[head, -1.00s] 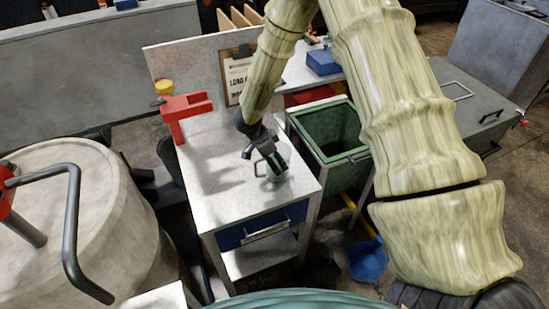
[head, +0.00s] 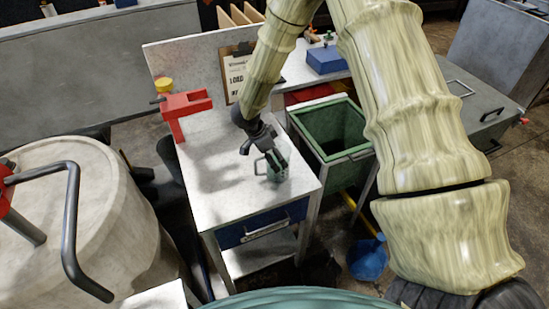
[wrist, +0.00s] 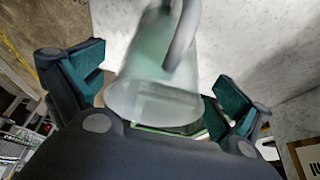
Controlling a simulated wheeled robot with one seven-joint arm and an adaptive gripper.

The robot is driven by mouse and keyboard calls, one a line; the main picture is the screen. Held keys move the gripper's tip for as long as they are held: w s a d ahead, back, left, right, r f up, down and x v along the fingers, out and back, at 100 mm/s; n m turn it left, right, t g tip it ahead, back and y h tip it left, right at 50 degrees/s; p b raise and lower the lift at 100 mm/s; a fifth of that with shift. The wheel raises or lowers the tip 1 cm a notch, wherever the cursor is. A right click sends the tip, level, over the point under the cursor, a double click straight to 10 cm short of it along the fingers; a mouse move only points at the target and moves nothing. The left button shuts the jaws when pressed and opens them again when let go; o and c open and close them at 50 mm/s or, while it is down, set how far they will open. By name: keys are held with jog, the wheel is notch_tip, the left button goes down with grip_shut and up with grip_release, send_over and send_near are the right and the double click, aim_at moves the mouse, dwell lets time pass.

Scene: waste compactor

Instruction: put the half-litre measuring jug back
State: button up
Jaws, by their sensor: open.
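The measuring jug (head: 280,175) is small, clear and greenish, with a grey handle. In the head view it stands at the front right of the white-topped table (head: 215,190). In the wrist view the jug (wrist: 150,75) shows large between the two finger pads, its round rim towards my palm and its handle at the upper right. My gripper (head: 271,160) is at the jug and partly covers it. In the wrist view my gripper (wrist: 157,95) is open, with a gap between the jug and each pad. Any marks on the jug are too blurred to read.
A red clamp-like fixture (head: 184,107) and a yellow-topped object (head: 163,85) are at the table's back left. A clipboard (head: 237,75) leans at the back. A green open bin (head: 335,135) stands close on the right. The table's left middle is clear.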

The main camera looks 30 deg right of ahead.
jog(key=b+v, duration=0.2)
jog(key=v, duration=0.8)
jog(key=shift+r, duration=0.35)
jog(key=shift+a, duration=0.1)
